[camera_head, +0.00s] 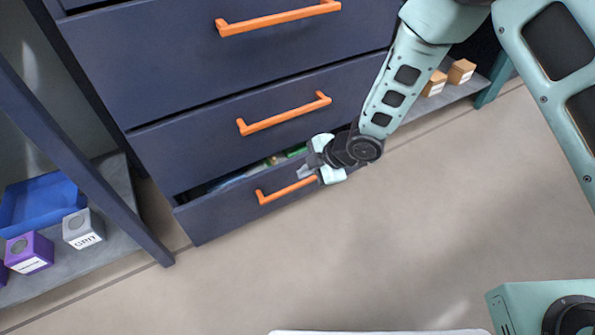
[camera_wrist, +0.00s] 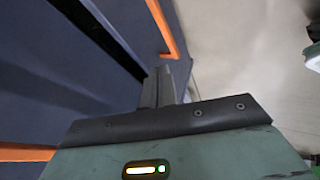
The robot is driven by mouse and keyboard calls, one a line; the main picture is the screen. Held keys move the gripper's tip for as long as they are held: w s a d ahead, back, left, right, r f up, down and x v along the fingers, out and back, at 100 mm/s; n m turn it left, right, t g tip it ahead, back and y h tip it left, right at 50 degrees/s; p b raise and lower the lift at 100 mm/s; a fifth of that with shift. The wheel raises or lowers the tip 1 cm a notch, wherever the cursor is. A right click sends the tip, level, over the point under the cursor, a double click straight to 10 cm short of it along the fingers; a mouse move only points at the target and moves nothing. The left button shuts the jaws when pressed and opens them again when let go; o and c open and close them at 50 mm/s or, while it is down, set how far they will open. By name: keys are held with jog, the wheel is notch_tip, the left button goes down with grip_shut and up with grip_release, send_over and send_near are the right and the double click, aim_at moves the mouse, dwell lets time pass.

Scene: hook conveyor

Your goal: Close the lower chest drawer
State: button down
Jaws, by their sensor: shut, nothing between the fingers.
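The lower chest drawer (camera_head: 225,211) is dark blue and stands partly open, with a gap above its front through which some contents show. Its orange handle (camera_head: 285,190) runs along the front and also shows in the wrist view (camera_wrist: 163,28). My gripper (camera_head: 303,175) is at the right part of this drawer front, close to the handle's right end, which it partly hides. In the wrist view the fingers (camera_wrist: 166,78) are together with nothing between them, their tips near the handle. I cannot tell whether they touch the drawer.
The middle drawer (camera_head: 185,140) and the top drawer (camera_head: 150,55) above are shut, each with an orange handle. A shelf at left holds a blue tray (camera_head: 40,200), a grey box (camera_head: 83,230) and a purple box (camera_head: 30,253). Orange boxes (camera_head: 461,71) sit at upper right. The floor (camera_head: 330,260) in front is clear.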

jog(key=w+v, duration=0.1)
jog(key=v, duration=0.2)
jog(key=m+t+b, duration=0.6)
jog(key=m+t, duration=0.4)
jog(key=m, duration=2.5)
send_near(292, 164)
jog(key=shift+y, duration=0.4)
jog(key=b+x, duration=0.1)
jog(key=b, duration=0.1)
jog(key=b+x, duration=0.4)
jog(key=shift+w+f, duration=0.15)
jog(key=shift+f, duration=0.25)
jog(key=shift+w+a+r, duration=0.1)
jog(key=shift+w+a, duration=0.15)
jog(key=shift+w, duration=0.25)
